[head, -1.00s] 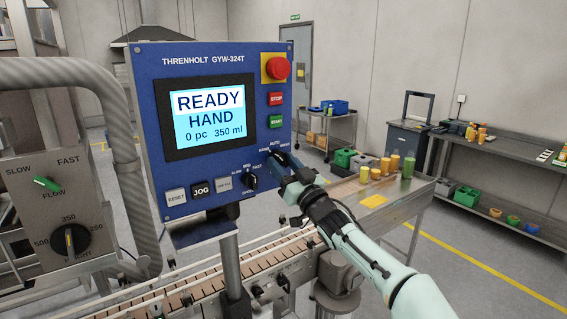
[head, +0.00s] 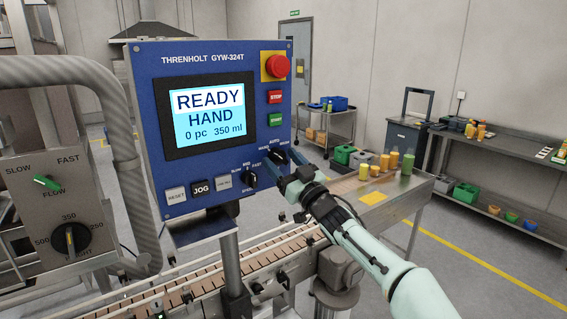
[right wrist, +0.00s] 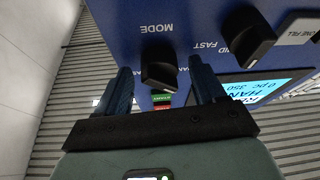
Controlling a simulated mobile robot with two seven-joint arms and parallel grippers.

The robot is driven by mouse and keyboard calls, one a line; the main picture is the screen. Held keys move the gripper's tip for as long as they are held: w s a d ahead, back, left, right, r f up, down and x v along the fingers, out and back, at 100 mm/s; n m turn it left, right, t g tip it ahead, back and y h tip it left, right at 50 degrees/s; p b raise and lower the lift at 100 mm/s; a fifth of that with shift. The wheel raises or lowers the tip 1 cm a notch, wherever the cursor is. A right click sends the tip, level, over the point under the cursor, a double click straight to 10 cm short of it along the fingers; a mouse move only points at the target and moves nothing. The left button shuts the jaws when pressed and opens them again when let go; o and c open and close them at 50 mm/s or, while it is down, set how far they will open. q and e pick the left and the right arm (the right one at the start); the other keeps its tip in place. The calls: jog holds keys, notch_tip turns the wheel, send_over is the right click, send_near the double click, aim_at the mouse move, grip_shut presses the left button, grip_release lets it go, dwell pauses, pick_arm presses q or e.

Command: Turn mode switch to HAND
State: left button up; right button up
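The mode switch is a black knob (right wrist: 160,76) on the blue control panel (head: 150,120), under the MODE label in the right wrist view. My right gripper (right wrist: 163,85) is open, with one dark blue finger on each side of the knob and gaps between fingers and knob. In the head view my right gripper (head: 283,160) is at the panel's lower right edge and partly covers the switch. The panel's screen (head: 209,113) reads READY, HAND, 0 pc, 350 ml. My left gripper is not in view.
A second black knob (head: 250,178), marked up to FAST, sits left of the mode switch. The JOG button (head: 201,189) and others line the panel's bottom. A red emergency stop (head: 276,67) is above. A conveyor (head: 190,294) runs below.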

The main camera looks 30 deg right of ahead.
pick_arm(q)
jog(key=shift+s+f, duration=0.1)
pick_arm(e)
jog(key=shift+s+f, duration=0.25)
jog(key=shift+s, duration=0.05)
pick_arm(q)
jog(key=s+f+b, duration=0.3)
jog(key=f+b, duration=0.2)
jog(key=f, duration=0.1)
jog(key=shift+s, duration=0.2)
pick_arm(e)
jog(key=v, duration=1.2)
jog(key=shift+s, duration=0.35)
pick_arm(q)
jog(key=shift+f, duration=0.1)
pick_arm(e)
jog(key=shift+f, duration=0.1)
